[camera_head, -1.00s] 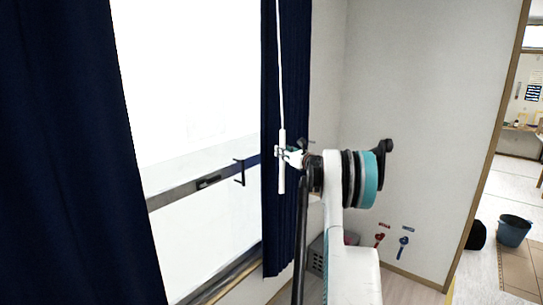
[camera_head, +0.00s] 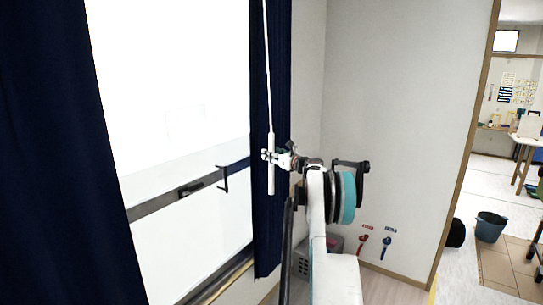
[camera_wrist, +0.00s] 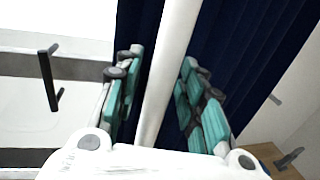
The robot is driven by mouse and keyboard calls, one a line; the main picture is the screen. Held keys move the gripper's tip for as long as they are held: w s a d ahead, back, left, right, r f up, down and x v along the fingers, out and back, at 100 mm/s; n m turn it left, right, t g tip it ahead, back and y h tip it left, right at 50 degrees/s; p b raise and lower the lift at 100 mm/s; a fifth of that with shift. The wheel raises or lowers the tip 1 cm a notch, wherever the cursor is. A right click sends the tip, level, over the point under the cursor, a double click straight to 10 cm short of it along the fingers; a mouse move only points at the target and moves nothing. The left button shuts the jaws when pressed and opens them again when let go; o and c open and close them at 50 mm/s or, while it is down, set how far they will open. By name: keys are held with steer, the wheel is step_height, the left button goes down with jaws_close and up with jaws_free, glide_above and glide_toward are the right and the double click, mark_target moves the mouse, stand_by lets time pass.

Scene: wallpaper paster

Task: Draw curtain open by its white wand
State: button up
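The white wand (camera_head: 271,178) hangs upright in front of the dark blue curtain (camera_head: 260,225) at the right side of the window. My gripper (camera_head: 269,156) is at the wand's thicker lower part, reaching in from the right. In the wrist view the wand (camera_wrist: 168,70) passes between the two teal-padded fingers of my gripper (camera_wrist: 160,88). The fingers stand apart, with a gap visible on the wand's left; contact on its right is unclear. The wand's lower end is hidden behind the gripper body in the wrist view.
Another dark blue curtain (camera_head: 60,150) hangs at the left of the window (camera_head: 170,90). A black window handle (camera_head: 223,179) sticks out between the curtains. A grey basket (camera_head: 301,258) stands by the wall (camera_head: 400,110). Beyond the doorway is a blue bucket (camera_head: 490,227).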

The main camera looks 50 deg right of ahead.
steer(key=shift+s, duration=0.1)
steer(key=s+a, duration=0.2)
steer(key=s, duration=0.9)
steer(key=shift+s+a, duration=0.15)
steer(key=shift+s, duration=0.1)
